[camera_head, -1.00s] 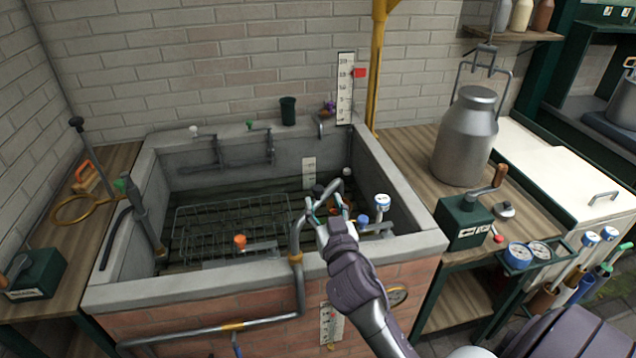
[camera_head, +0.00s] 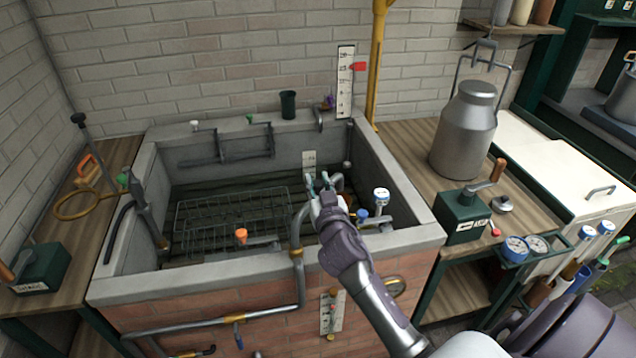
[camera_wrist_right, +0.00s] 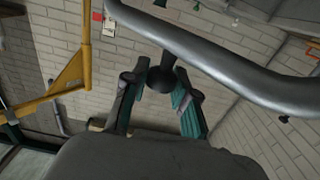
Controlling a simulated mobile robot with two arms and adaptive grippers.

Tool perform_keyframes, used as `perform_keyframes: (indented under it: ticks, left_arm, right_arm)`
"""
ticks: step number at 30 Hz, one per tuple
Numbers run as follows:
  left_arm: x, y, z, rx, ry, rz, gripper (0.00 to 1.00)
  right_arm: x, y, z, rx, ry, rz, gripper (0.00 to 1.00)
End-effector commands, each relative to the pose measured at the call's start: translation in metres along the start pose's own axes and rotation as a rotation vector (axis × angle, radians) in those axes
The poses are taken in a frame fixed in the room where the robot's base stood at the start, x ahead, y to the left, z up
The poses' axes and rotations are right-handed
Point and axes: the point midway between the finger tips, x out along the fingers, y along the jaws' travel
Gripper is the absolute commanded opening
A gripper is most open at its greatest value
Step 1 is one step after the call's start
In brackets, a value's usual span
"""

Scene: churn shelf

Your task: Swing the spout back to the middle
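The spout (camera_head: 301,215) is a grey metal pipe that rises from the sink's front wall and arches over the basin, leaning right. It crosses the top right of the right wrist view (camera_wrist_right: 225,62), very close to the camera. A round black knob (camera_wrist_right: 162,79) hangs from it on a short stem. My right gripper (camera_head: 319,181) is at the arch and hides the knob in the head view. In the right wrist view its fingers (camera_wrist_right: 160,92) stand apart on either side of the knob; firm contact is not visible. My left gripper is not in view.
The stone sink (camera_head: 130,285) holds a wire rack (camera_head: 215,215). An orange knob (camera_head: 241,236) and white-blue valves (camera_head: 381,194) stand near the spout. A milk can (camera_head: 465,135) and green box (camera_head: 462,218) are on the right bench. Open space lies above the basin's left half.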

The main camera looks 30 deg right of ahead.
Motion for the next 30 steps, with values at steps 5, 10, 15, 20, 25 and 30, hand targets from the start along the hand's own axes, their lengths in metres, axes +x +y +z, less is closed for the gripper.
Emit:
perform_keyframes:
  ticks: [5,10,15,20,25,30]
  left_arm:
    - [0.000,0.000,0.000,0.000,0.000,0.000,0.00]
    - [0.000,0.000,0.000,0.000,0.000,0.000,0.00]
    - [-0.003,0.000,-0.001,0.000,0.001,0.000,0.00]
    - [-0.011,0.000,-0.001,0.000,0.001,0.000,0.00]
    - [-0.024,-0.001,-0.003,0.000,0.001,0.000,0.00]
    - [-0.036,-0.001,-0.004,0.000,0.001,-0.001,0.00]
  right_arm:
    - [0.000,0.000,0.000,0.000,0.000,0.000,0.00]
    - [0.000,0.000,0.000,0.000,0.000,-0.001,0.00]
    - [0.001,-0.001,-0.001,0.000,0.000,-0.019,0.00]
    - [0.006,-0.005,-0.003,-0.002,0.000,-0.079,0.00]
    - [0.013,-0.014,-0.005,-0.005,0.001,-0.194,0.00]
    - [0.021,-0.026,-0.005,-0.006,0.000,-0.339,0.00]
